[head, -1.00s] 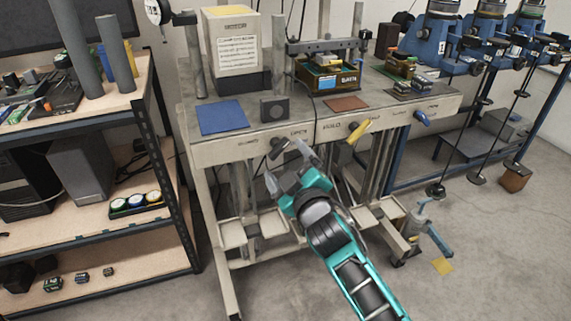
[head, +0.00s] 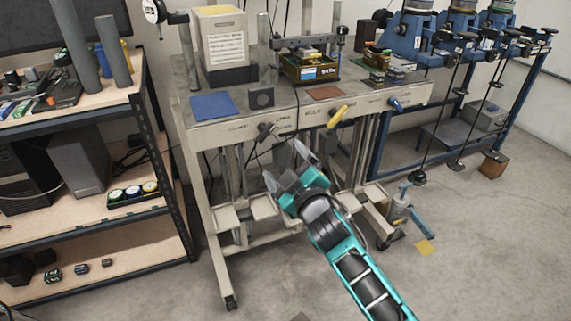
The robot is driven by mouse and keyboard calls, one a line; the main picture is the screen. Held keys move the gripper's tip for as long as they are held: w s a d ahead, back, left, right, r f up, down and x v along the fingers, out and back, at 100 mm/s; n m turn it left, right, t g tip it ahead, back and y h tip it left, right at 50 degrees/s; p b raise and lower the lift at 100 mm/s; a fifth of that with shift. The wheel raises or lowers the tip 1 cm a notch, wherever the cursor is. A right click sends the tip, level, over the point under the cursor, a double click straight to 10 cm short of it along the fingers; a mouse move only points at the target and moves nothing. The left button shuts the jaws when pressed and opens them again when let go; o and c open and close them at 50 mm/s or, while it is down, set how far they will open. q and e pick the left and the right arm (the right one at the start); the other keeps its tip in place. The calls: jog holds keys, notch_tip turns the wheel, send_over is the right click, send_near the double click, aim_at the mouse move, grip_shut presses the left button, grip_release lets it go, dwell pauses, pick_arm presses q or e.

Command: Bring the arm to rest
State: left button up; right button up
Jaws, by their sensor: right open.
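My right arm, teal and black, reaches up from the bottom right in the head view. My right gripper (head: 286,168) is open and empty, its two grey fingers pointing up and left. In the picture it lies just below the front edge of the grey workbench (head: 285,115). A black lever (head: 265,131), a yellow lever (head: 338,116) and a blue lever (head: 396,103) sit on the bench's front panel. The gripper appears apart from all of them. My left gripper is not in view.
A shelf unit (head: 150,160) with tools and boxes stands at the left. The bench top holds a blue mat (head: 213,106), a white box (head: 222,42) and a dark crate (head: 309,68). Blue machines (head: 410,40) stand at the right. The floor at the lower right is clear.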

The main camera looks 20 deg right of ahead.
jog(key=shift+f, duration=0.1)
dwell(0.3)
jog(key=s+f+m+g+p, duration=0.1)
jog(key=s+f+m+g, duration=0.2)
jog(key=s+f, duration=0.5)
jog(key=s+f+m+g+y+p, duration=0.1)
jog(key=s+f+m+g+p, duration=0.1)
jog(key=s+f, duration=0.7)
jog(key=s+a+m+g, duration=0.1)
jog(key=s+g, duration=0.1)
jog(key=s, duration=0.5)
jog(key=shift+s+m, duration=0.35)
jog(key=shift+m, duration=0.05)
